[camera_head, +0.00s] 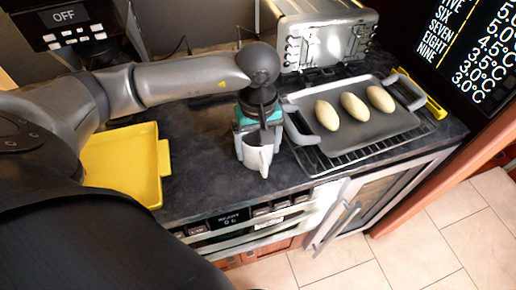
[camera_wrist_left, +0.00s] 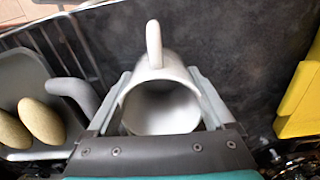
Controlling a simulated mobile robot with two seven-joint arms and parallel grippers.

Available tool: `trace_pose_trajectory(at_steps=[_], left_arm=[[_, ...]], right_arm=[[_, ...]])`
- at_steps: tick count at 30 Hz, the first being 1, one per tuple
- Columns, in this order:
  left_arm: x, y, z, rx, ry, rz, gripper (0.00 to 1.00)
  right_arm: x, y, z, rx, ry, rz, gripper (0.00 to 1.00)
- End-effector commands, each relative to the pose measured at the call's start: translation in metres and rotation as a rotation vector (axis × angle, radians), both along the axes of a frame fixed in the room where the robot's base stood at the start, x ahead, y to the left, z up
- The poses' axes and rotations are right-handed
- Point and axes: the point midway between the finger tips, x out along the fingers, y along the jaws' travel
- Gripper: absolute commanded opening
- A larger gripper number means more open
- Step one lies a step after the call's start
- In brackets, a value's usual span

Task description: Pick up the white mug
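The white mug (camera_head: 257,158) is over the dark counter near its front edge. My left gripper (camera_head: 258,142) comes down on it from above, with one finger on each side. In the left wrist view, the mug (camera_wrist_left: 160,108) fills the space between the fingers of the left gripper (camera_wrist_left: 162,82). Both fingers appear to touch its outer walls. Its open mouth faces the wrist camera and its handle points away from the palm. I cannot tell whether its base touches the counter. My right gripper is in neither view.
A grey tray (camera_head: 370,128) with three pale oval items (camera_head: 354,106) sits on a black rack to the right. A yellow tray (camera_head: 120,165) lies at the left. A metal toaster (camera_head: 325,42) stands behind. Bare counter (camera_head: 200,125) lies left of the mug.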

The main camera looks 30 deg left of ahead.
Motion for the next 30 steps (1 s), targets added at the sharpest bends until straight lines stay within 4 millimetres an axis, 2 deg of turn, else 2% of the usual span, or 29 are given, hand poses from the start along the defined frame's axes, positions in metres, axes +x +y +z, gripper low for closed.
trace_pose_trajectory(at_steps=[2, 20, 30], left_arm=[[0.0001, -0.0001, 0.0003, 0.000, 0.000, 0.000, 0.76], [0.0002, 0.0001, 0.0007, 0.000, -0.001, 0.000, 0.09], [0.0008, 0.0002, 0.0050, 0.000, -0.003, 0.000, 0.08]], right_arm=[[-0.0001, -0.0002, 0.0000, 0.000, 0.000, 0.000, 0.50], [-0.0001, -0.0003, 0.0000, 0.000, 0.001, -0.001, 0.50], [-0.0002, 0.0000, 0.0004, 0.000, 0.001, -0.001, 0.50]])
